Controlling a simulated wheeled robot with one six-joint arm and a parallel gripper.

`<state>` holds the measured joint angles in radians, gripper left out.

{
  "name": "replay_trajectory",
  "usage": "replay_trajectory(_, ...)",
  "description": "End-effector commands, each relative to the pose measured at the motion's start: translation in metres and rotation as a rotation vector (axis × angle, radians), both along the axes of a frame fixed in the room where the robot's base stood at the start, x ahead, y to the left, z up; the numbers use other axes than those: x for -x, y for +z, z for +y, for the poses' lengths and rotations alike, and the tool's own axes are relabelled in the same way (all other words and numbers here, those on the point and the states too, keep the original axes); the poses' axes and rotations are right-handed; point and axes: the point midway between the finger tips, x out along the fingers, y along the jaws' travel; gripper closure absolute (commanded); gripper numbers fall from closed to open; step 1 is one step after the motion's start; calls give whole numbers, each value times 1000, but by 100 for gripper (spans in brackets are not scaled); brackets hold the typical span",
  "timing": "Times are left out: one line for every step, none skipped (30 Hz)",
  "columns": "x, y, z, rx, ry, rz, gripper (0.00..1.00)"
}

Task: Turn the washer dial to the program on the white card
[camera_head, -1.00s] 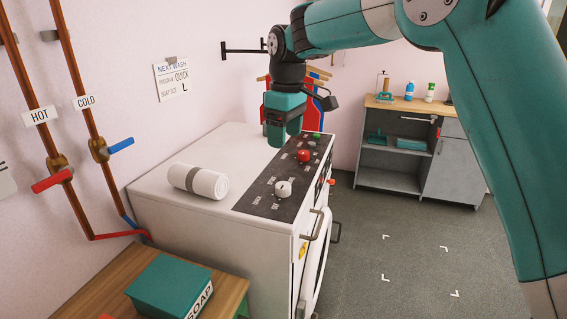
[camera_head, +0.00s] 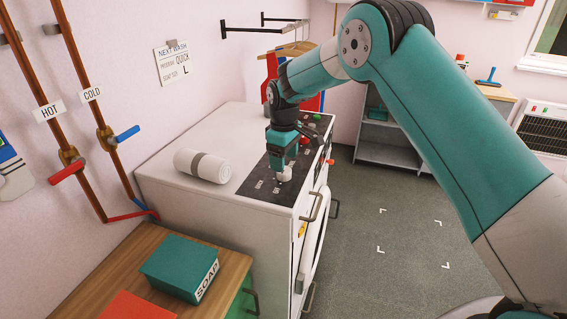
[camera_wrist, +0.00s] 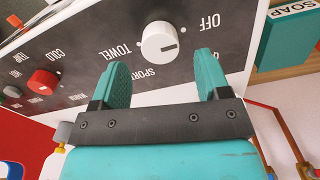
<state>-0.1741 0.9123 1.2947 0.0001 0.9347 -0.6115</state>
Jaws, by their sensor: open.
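The white dial (camera_head: 284,175) is on the black panel (camera_head: 258,183) on top of the washer (camera_head: 180,204). In the wrist view the white dial (camera_wrist: 158,42) has a dark mark on its right side. Labels OFF, TOWEL and SPORT surround it; another at the right is mostly hidden by a finger. The mark's exact setting is hard to tell. My gripper (camera_wrist: 163,76) is open and empty, its two teal fingers just short of the dial, one toward each side. In the head view my gripper (camera_head: 283,160) is right above the dial.
A red dial (camera_wrist: 43,82) with COLD and WARM labels sits farther along the panel. A rolled white towel (camera_head: 202,166) lies on the washer top. A teal SOAP box (camera_head: 178,265) stands on a wooden surface beside the washer. The floor at right is clear.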

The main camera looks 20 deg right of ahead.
Motion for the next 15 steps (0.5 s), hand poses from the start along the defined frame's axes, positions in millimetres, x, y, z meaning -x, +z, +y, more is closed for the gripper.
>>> replay_trajectory(1, -7, 0, 1, 0, 5, 30)
replay_trajectory(1, -12, 0, 1, 0, 4, 30)
replay_trajectory(1, -18, 0, 1, 0, 4, 30)
replay_trajectory(1, -22, 0, 0, 0, 3, 30)
replay_trajectory(0, -25, 0, 1, 0, 2, 30)
replay_trajectory(1, -29, 0, 1, 0, 2, 30)
replay_trajectory(0, -31, 0, 0, 0, 1, 30)
replay_trajectory(0, -33, 0, 0, 0, 1, 30)
replay_trajectory(0, -35, 0, 0, 0, 0, 30)
replay_trajectory(0, -37, 0, 0, 0, 0, 30)
replay_trajectory(0, -38, 0, 0, 0, 0, 30)
replay_trajectory(0, -38, 0, 0, 0, 0, 30)
replay_trajectory(0, -39, 0, 0, 0, 0, 30)
replay_trajectory(0, -39, 0, 0, 0, 0, 30)
replay_trajectory(0, -39, 0, -1, 0, -1, 30)
